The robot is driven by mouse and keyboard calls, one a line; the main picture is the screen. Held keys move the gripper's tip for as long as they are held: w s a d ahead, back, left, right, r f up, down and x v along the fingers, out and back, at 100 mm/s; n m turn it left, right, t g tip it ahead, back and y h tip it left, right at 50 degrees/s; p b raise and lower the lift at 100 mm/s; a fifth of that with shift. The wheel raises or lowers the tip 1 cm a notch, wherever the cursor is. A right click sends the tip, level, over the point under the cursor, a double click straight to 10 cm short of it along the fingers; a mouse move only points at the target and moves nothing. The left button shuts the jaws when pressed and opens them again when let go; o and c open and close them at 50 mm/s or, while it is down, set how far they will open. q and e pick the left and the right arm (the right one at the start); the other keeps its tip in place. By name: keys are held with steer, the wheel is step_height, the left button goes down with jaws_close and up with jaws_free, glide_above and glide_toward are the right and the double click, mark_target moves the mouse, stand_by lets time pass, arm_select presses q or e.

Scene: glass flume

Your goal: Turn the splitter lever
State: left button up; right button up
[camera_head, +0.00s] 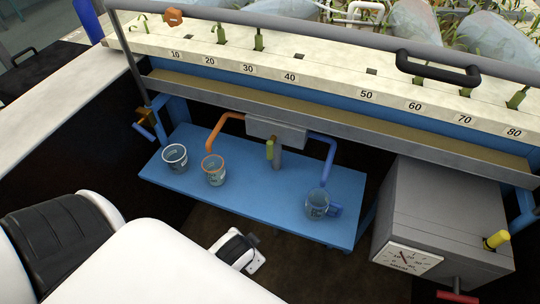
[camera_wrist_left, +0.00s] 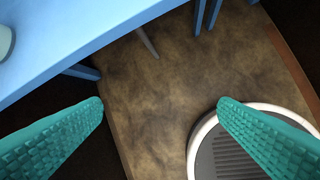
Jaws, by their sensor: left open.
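The splitter (camera_head: 276,132) is a grey box under the flume's front, with an orange pipe (camera_head: 224,127) bending left and a blue pipe (camera_head: 329,154) bending right. The lever is not in the wrist view. My right gripper is not in view.
The blue shelf (camera_head: 262,198) bears a clear beaker (camera_head: 175,158), an orange-rimmed beaker (camera_head: 214,170) below the orange pipe, and another beaker (camera_head: 317,203) below the blue pipe. A grey cabinet (camera_head: 440,215) with a dial, yellow knob and red handle stands right. The flume ledge overhangs the shelf.

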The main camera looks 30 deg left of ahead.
arm_select(q)
steer(key=w+a+r+t+y, duration=0.4)
steer(key=a+r, duration=0.3)
steer(key=m+t+h, duration=0.2)
steer(key=m+t, duration=0.7)
steer(key=m, duration=0.4)
glide_toward(269, 153)
steer(key=p+x, duration=0.1)
steer(key=x, duration=1)
steer(key=shift+p, duration=0.3)
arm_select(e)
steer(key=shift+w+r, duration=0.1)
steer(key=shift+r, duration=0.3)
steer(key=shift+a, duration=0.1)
